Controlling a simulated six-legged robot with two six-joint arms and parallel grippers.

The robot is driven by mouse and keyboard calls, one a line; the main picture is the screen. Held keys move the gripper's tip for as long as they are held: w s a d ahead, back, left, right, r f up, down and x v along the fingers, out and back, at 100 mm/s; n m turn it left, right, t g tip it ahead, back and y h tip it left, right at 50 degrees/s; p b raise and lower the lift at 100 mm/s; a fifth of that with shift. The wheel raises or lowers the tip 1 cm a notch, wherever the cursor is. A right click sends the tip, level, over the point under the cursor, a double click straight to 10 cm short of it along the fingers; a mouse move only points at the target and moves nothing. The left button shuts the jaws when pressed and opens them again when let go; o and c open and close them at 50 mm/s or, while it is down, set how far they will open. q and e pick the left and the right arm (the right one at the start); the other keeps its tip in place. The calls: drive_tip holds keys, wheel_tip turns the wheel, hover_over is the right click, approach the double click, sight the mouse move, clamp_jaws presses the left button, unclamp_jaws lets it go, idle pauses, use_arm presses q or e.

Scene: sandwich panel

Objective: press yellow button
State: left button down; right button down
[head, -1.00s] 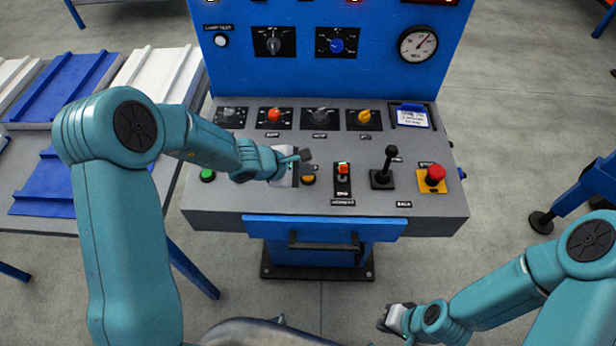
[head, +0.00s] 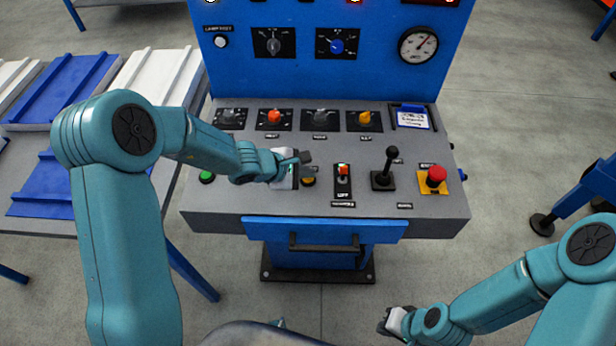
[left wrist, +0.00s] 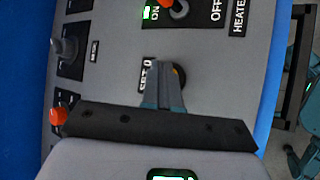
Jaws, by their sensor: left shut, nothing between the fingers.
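The yellow button (head: 309,182) is a small amber round button on the sloped grey desk of the control panel, left of a red-tipped switch. In the left wrist view the yellow button (left wrist: 180,76) shows only in part, behind the fingertips. My left gripper (head: 305,170) is shut and empty, just over the button; its fingertips (left wrist: 162,66) cover part of it. I cannot tell whether they touch it. My right gripper (head: 388,320) is low in front of the desk, away from the panel; its jaw opening is unclear.
The red-tipped switch (head: 343,180), a black joystick (head: 384,170) and a red mushroom button (head: 436,176) stand right of the yellow button. A green button (head: 207,177) is left. Several knobs, including an orange-red one (head: 274,116), line the desk behind.

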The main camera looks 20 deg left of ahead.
sight(305, 181)
use_arm(q)
drive_tip(key=shift+f, duration=0.2)
drive_tip(key=shift+r, duration=0.1)
idle(0.4)
drive_tip(key=shift+r+p, duration=0.35)
drive_tip(key=shift+r, duration=0.4)
drive_tip(key=shift+r, duration=0.1)
wheel_tip(305, 181, up, 5)
drive_tip(key=p, duration=0.4)
drive_tip(key=shift+s, duration=0.1)
idle(0.6)
